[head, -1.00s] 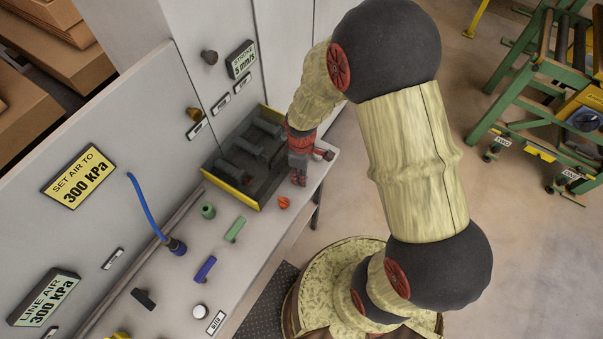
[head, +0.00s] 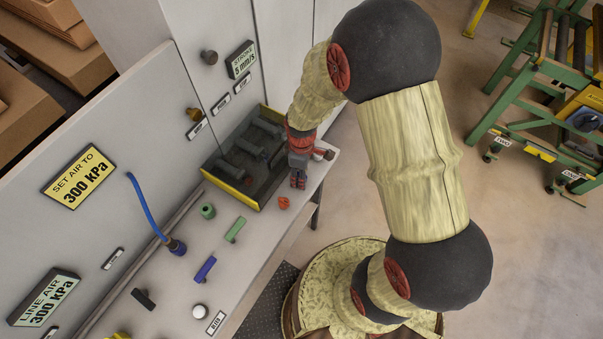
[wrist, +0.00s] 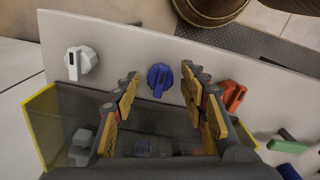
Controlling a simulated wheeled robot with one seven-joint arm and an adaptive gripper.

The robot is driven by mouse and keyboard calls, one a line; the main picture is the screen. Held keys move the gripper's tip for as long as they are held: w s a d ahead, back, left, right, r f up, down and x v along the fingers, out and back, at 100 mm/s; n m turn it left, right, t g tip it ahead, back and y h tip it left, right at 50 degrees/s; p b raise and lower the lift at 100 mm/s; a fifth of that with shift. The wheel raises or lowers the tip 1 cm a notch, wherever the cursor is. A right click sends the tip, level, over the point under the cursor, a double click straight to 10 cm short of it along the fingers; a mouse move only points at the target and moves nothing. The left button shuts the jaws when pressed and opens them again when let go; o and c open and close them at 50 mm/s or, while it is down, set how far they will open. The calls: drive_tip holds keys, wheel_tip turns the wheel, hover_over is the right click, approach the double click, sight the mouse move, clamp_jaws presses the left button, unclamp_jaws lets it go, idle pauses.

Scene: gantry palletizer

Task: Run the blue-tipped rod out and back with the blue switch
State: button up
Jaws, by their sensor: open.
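The blue switch (wrist: 160,78) is a round knob with a raised grip bar on the pale bench top. In the wrist view it lies between the spread fingertips of my gripper (wrist: 160,80), with a gap on each side. In the head view my gripper (head: 298,182) points down at the bench beside the yellow-edged box, and the blue switch is hidden there. Dark cylinders with rods (head: 246,150) lie inside the box (head: 230,191). I cannot make out a blue tip on any rod. Nothing is in my gripper's grasp.
A white knob (wrist: 82,62) and an orange-red knob (wrist: 233,95) flank the blue switch. A green bar (head: 235,229), a blue bar (head: 205,269) and a blue hose (head: 146,205) are further along the bench. Upright panels stand behind it.

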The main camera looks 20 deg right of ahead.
wheel_tip(320, 180, up, 12)
idle(0.6)
idle(0.5)
drive_tip(key=s+r+m+t+b, duration=0.5)
drive_tip(key=s+r+m+b, duration=0.5)
drive_tip(key=s, duration=0.4)
wheel_tip(320, 180, up, 2)
drive_tip(key=shift+r+t+b, duration=0.1)
drive_tip(key=shift+t+b, duration=0.2)
drive_tip(key=shift+b, duration=0.35)
